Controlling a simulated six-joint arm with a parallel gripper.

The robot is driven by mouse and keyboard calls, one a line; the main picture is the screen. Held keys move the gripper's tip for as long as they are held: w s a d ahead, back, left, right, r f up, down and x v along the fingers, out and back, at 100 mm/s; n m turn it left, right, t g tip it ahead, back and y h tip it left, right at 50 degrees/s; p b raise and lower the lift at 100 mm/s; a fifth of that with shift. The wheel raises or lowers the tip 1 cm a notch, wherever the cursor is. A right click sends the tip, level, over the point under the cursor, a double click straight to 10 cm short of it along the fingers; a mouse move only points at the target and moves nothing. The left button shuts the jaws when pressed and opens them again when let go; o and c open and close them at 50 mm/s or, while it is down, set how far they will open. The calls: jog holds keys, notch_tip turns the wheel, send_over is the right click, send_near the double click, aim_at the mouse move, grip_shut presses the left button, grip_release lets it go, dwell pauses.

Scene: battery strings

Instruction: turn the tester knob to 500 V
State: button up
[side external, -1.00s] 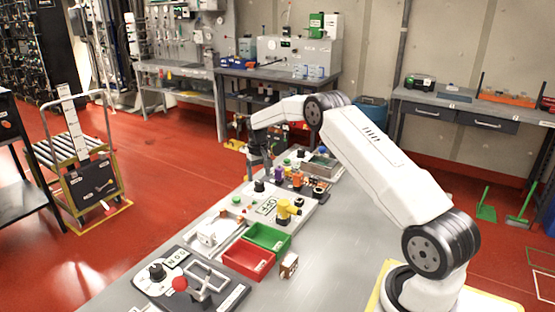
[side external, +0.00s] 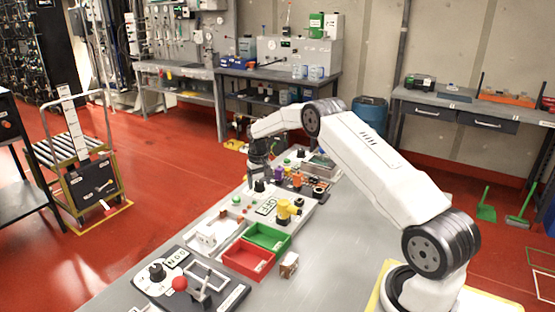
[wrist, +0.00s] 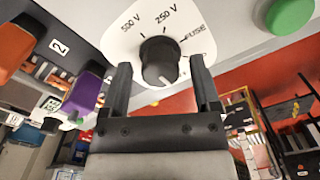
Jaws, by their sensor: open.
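The tester knob (wrist: 158,62) is black and sits on a white dial plate marked 500 V, 250 V and FUSE. In the wrist view my gripper (wrist: 160,66) is open, with one finger on each side of the knob; I cannot tell whether they touch it. I cannot clearly tell which mark the knob points to. In the side view my gripper (side external: 260,168) is low over the panel, directly above a black knob (side external: 259,186).
A green button (wrist: 291,14) lies right of the dial; orange (wrist: 12,48) and purple (wrist: 83,92) parts stand left. In the side view, a yellow valve handle (side external: 284,210), red bin (side external: 247,257) and green bin (side external: 266,238) lie nearer the camera. The table's right part is bare.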

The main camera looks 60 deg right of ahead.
jog(key=c, duration=1.1)
jog(key=shift+o, duration=0.2)
jog(key=shift+n, duration=2.9)
